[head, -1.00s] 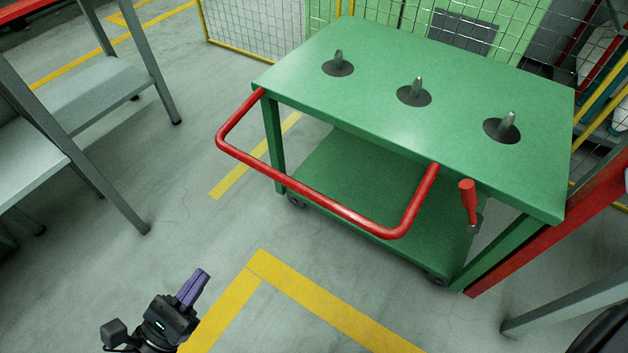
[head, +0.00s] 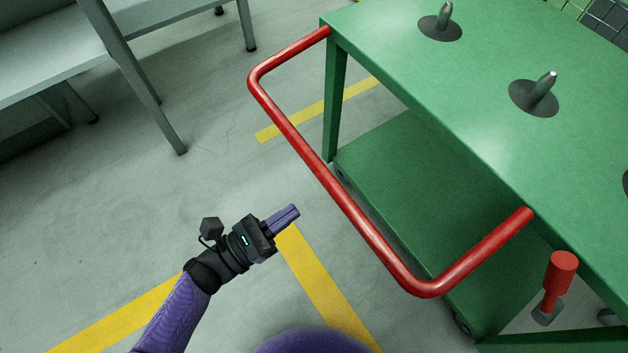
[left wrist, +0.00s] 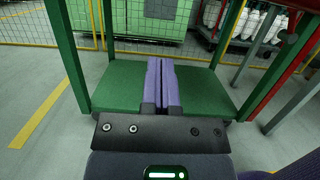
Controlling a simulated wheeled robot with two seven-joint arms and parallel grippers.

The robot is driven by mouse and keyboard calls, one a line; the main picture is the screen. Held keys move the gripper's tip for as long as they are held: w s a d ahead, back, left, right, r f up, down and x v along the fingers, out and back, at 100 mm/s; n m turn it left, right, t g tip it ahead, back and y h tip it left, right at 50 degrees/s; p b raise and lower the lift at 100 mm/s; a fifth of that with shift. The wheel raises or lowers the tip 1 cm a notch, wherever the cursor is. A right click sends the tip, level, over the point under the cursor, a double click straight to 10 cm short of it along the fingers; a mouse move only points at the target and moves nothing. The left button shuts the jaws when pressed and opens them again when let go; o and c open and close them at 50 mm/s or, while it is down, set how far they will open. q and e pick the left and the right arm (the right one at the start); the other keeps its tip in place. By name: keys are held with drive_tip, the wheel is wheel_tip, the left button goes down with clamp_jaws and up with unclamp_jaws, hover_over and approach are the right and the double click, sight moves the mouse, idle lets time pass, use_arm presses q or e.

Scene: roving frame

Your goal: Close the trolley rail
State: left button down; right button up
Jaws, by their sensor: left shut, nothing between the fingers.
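The trolley's red rail (head: 345,200) is a U-shaped bar that sticks out from the near side of the green trolley (head: 440,95) in the head view. Its two ends meet the edge of the trolley top. My left gripper (head: 294,212) is shut and empty, left of the rail and apart from it, with its purple fingers pointing towards the trolley. In the left wrist view the shut fingers (left wrist: 160,68) are in front of the trolley's green lower shelf (left wrist: 205,88). My right gripper is not seen.
A red-handled lever (head: 560,272) is at the trolley's near right corner. Metal pins (head: 543,85) stand on the trolley top. A grey bench (head: 50,60) is at the upper left. Yellow floor lines (head: 325,290) cross the open floor. A yellow-framed mesh fence (left wrist: 215,50) stands behind the trolley.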

use_arm(q)
drive_tip(key=w+d+r, duration=0.3)
drive_tip(key=d+r, duration=0.1)
drive_tip(key=r, duration=0.1)
drive_tip(key=shift+p, duration=0.4)
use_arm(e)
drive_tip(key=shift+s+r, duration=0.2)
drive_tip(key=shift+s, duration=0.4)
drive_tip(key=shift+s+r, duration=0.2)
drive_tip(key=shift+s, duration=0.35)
use_arm(q)
drive_tip(key=shift+d, duration=0.1)
